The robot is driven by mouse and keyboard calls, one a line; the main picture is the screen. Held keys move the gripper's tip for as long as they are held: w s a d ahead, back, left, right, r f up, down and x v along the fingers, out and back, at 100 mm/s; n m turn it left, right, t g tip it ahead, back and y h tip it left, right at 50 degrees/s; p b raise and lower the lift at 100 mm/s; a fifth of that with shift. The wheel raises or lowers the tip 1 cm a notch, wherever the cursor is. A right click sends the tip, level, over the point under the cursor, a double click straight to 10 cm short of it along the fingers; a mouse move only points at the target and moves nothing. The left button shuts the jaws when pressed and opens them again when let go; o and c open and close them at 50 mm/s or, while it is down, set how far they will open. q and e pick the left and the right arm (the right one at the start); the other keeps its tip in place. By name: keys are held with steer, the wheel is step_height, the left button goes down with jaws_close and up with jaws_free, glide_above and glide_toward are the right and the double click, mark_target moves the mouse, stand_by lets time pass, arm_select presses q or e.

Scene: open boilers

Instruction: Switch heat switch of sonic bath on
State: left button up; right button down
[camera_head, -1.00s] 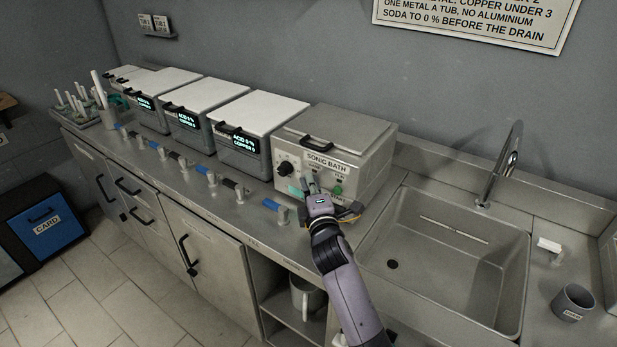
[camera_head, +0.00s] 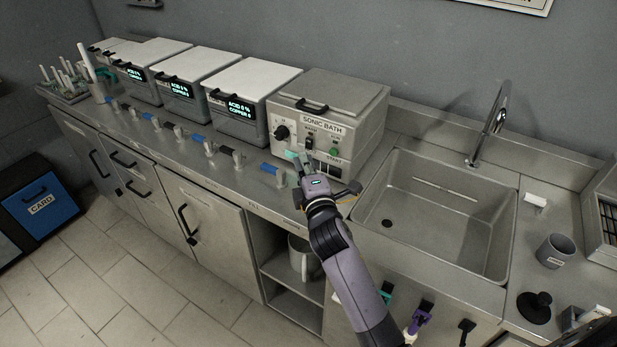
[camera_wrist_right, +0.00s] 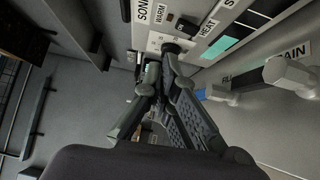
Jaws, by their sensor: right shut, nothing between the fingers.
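The sonic bath (camera_head: 347,125) is a grey box with a closed lid at the right end of the row. Its front carries a black knob (camera_head: 282,131), a small dark switch (camera_head: 309,142) and a green START button (camera_head: 335,152). In the wrist view a black switch (camera_wrist_right: 187,28) sits near the HEAT label (camera_wrist_right: 209,28); its on or off position cannot be told. My right gripper (camera_head: 299,160) is shut and empty, just in front of the lower panel. Its fingertips also show in the wrist view (camera_wrist_right: 165,52), close to the panel. My left gripper is not in view.
Several lidded tubs with displays (camera_head: 246,97) stand left of the bath. Blue and black handles (camera_head: 270,169) line the counter's front edge. A sink (camera_head: 440,215) with a tap (camera_head: 492,125) lies right of the bath. A grey mug (camera_head: 556,250) stands farther right.

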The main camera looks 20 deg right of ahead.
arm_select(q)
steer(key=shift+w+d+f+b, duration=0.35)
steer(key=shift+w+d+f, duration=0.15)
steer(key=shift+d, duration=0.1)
arm_select(e)
steer(key=s+a, duration=0.1)
steer(key=s, duration=0.5)
steer(key=shift+r, duration=0.45)
